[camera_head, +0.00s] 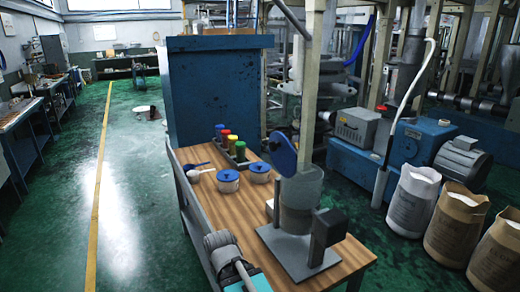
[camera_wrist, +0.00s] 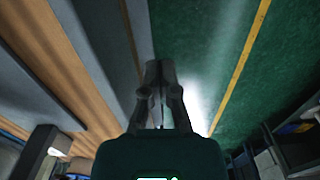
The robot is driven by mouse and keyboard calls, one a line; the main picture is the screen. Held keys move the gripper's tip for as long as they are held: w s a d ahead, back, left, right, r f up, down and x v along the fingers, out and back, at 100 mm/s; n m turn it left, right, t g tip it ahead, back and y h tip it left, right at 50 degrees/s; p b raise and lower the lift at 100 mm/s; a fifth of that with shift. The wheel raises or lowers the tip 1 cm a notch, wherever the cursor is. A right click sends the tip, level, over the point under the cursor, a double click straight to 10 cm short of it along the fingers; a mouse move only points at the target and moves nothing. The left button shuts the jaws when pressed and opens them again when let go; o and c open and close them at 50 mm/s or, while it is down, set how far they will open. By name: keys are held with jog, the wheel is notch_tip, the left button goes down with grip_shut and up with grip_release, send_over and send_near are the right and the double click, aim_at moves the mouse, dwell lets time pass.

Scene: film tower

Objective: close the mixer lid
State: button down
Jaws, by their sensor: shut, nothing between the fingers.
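The mixer is a grey cylindrical vessel (camera_head: 302,203) standing on a grey base plate on the wooden table. Its round blue lid (camera_head: 283,153) is open, tilted up steeply at the vessel's left rim. A dark box (camera_head: 326,236) is at the vessel's front right. My gripper (camera_wrist: 159,78) is shut and empty in the wrist view, its fingers together over the table edge and floor. The lid cannot be made out in that view. My arm shows at the head view's lower edge, left of the mixer; the fingertips are not clear there.
The wooden table (camera_head: 345,262) also holds two blue-lidded pots (camera_head: 228,182) (camera_head: 260,174) and a rack of coloured jars (camera_head: 233,146) behind the mixer. A blue cabinet (camera_head: 215,95) stands behind. Open sacks (camera_head: 412,203) stand at right.

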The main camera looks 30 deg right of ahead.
aim_at(271, 147)
jog(key=shift+r, duration=0.15)
jog(key=w+d+r+h+p, duration=0.3)
jog(key=r+h+p, duration=0.15)
jog(key=r, duration=0.25)
jog(key=w+d+r+h+p, duration=0.3)
jog(key=r+p, duration=0.2)
jog(key=r, duration=0.3)
jog(key=w+d+r+h+p, duration=0.3)
jog(key=r+p, duration=0.2)
jog(key=r, duration=0.2)
jog(key=w+a+r+h, duration=0.1)
jog(key=w+r+h, duration=0.1)
jog(key=r+h, duration=0.2)
jog(key=w+a+r+h, duration=0.2)
jog(key=r+h, duration=0.3)
jog(key=r, duration=0.4)
jog(key=shift+w, duration=0.25)
jog(key=shift+d+r, duration=0.1)
jog(key=shift+d, duration=0.05)
jog(key=shift+s+d+r+p, duration=0.1)
jog(key=shift+d+r+p, duration=0.2)
jog(key=shift+d, duration=2)
jog(key=shift+d+r+p, duration=0.2)
jog(key=shift+d+p, duration=0.05)
jog(key=shift+d, duration=2)
jog(key=shift+s+d+r+p, duration=0.1)
jog(key=shift+d+r+p, duration=0.2)
jog(key=shift+d, duration=2)
